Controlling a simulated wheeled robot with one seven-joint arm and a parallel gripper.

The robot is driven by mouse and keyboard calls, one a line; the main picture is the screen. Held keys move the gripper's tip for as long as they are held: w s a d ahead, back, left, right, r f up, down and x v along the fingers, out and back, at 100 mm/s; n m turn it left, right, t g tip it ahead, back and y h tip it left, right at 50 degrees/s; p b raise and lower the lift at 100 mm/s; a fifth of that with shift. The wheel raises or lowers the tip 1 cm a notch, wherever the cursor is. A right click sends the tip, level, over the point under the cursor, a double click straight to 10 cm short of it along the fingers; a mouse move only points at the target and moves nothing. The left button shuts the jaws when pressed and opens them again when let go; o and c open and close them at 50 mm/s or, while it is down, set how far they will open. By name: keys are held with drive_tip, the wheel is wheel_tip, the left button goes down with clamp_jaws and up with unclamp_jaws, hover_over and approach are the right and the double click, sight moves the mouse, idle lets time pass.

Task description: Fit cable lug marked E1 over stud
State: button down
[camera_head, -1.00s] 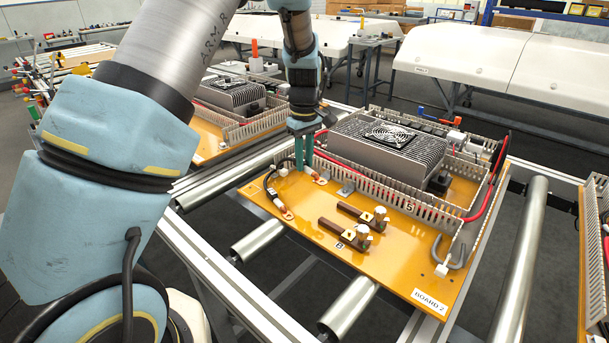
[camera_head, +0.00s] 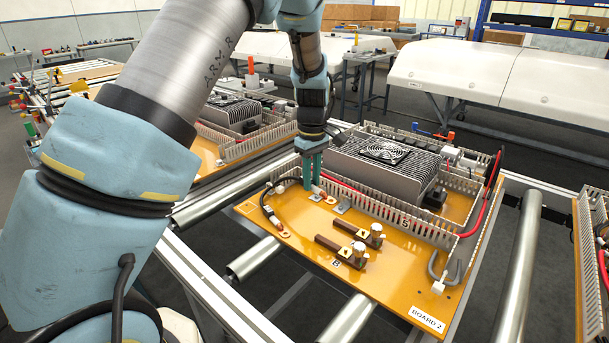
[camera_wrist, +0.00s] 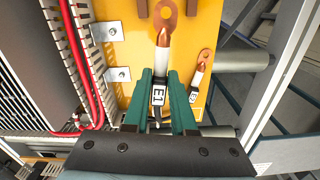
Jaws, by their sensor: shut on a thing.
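My gripper (camera_head: 312,180) has green fingers pointing down over the back left part of the orange board. In the wrist view its fingers (camera_wrist: 161,100) are shut on the cable with the white tag marked E1 (camera_wrist: 158,96). The E1 lug (camera_wrist: 164,25) is copper with a flat ring, sticking out ahead of the fingertips. In the head view this lug (camera_head: 325,197) shows just right of the fingers. Two brass studs with pale tops, a rear one (camera_head: 376,231) and a front one (camera_head: 359,252), stand on dark bars, apart from the lug.
A second copper lug (camera_head: 283,233) on a black cable lies at the board's left; it also shows in the wrist view (camera_wrist: 202,65). The slotted grey duct wall (camera_head: 400,212) and finned heatsink (camera_head: 385,165) stand behind. Metal brackets (camera_wrist: 117,75) lie near. The front board area is clear.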

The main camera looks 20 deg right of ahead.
drive_tip(key=n+p, duration=0.1)
drive_tip(key=p, duration=0.2)
hover_over(341, 221)
drive_tip(key=shift+a+f, duration=0.1)
drive_tip(key=shift+f, duration=0.1)
idle(0.4)
drive_tip(key=shift+b, duration=0.3)
drive_tip(key=shift+f+b, duration=1.45)
drive_tip(key=shift+f, duration=1.45)
drive_tip(key=shift+p, duration=0.4)
drive_tip(key=shift+f, duration=0.9)
idle(1.3)
drive_tip(key=c, duration=0.7)
unclamp_jaws()
drive_tip(key=shift+o, duration=0.2)
